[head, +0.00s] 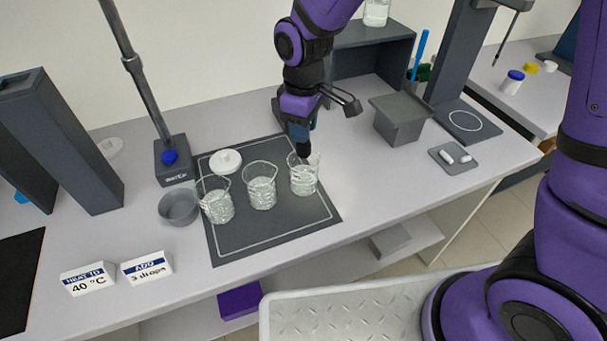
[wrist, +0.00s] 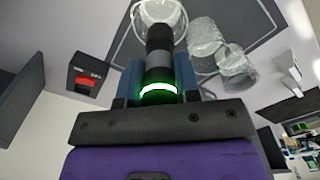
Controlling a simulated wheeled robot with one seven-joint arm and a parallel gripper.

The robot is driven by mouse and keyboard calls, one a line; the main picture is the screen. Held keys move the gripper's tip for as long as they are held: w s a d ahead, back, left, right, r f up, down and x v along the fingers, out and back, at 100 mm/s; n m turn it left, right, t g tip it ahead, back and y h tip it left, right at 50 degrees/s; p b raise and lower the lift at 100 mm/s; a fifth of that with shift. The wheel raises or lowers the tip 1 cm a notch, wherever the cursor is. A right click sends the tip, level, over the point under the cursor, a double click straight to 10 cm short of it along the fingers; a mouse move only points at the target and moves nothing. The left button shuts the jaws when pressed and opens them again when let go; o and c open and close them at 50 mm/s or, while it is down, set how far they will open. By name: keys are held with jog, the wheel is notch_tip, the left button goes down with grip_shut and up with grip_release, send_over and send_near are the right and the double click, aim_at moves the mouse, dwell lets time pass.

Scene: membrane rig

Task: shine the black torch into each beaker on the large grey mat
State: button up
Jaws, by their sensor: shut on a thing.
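My gripper (head: 299,132) is shut on the black torch (head: 303,150), which points down at the mouth of the right beaker (head: 303,180). In the wrist view my gripper (wrist: 160,82) holds the torch (wrist: 159,50) between its blue fingers, and a green ring glows around the torch. The beaker (wrist: 172,10) shows beyond the torch tip. The middle beaker (head: 262,190) and left beaker (head: 217,205) stand apart from the torch. All three beakers hold clear contents and stand in a row on the large grey mat (head: 275,235). I cannot tell whether the torch tip is inside the rim.
A white lid (head: 225,160) lies on the mat behind the beakers. A grey bowl (head: 179,207) and a stand base (head: 173,165) are left of the mat. A grey hopper (head: 400,120) stands to the right. Two label cards (head: 147,268) are at front left. The mat's front is clear.

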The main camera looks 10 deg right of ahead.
jog(key=shift+r, duration=0.1)
jog(key=shift+r, duration=1.45)
